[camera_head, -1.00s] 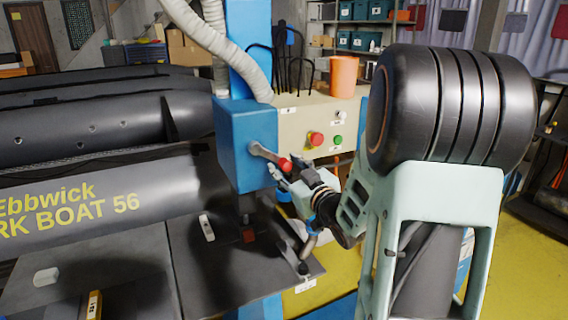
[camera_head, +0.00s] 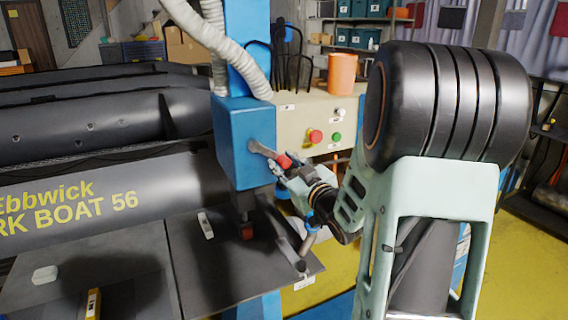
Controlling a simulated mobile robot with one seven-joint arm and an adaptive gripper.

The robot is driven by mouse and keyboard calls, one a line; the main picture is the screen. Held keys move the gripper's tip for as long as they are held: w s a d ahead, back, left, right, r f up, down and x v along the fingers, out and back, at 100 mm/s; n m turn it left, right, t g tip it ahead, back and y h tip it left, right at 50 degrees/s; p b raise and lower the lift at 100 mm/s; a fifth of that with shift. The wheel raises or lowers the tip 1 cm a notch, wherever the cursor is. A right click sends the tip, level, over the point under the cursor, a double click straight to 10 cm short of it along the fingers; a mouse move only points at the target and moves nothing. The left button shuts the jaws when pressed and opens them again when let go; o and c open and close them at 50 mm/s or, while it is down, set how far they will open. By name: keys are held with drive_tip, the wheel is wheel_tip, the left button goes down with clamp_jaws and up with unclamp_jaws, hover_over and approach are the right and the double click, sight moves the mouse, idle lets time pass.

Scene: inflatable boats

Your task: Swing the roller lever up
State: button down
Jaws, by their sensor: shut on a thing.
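The roller lever (camera_head: 262,149) is a grey metal arm with a red end knob (camera_head: 284,161). It comes out of the side of the blue machine head (camera_head: 243,140) and slopes slightly down to the right. My gripper (camera_head: 284,168) is at the red knob and shut on it, coming from the lower right. The fingers are small in this view and partly hidden by the knob and my wrist.
A cream control panel with a red button (camera_head: 315,136) and a green button (camera_head: 337,137) is just right of the lever. An orange cup (camera_head: 342,74) stands on top. A grey boat tube (camera_head: 110,195) lies left. The dark worktable (camera_head: 130,255) is below.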

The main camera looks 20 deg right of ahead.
sight(277, 119)
drive_tip(key=shift+d+r+n+b, duration=0.3)
drive_tip(key=shift+r+b, duration=0.15)
drive_tip(key=shift+r, duration=0.05)
drive_tip(key=n+b, duration=0.1)
drive_tip(key=r+n+b, duration=0.1)
drive_tip(key=b, duration=0.1)
drive_tip(key=shift+d+r, duration=0.25)
drive_tip(key=shift+d, duration=0.15)
wheel_tip(277, 119, up, 6)
drive_tip(key=n+b, duration=0.3)
drive_tip(key=n, duration=0.1)
drive_tip(key=n+b, duration=0.3)
drive_tip(key=n, duration=0.1)
drive_tip(key=shift+a+r, duration=0.1)
drive_tip(key=shift+r, duration=0.1)
drive_tip(key=shift+a+r+n+b, duration=0.35)
drive_tip(key=shift+r+n, duration=0.2)
drive_tip(key=shift+n, duration=0.3)
drive_tip(key=shift+a+r+n+b, duration=0.25)
drive_tip(key=shift+r+n+b, duration=0.25)
drive_tip(key=shift+n, duration=0.35)
drive_tip(key=shift+r, duration=0.1)
drive_tip(key=c, duration=1.7)
unclamp_jaws()
drive_tip(key=shift+a, duration=0.1)
drive_tip(key=shift+f, duration=0.25)
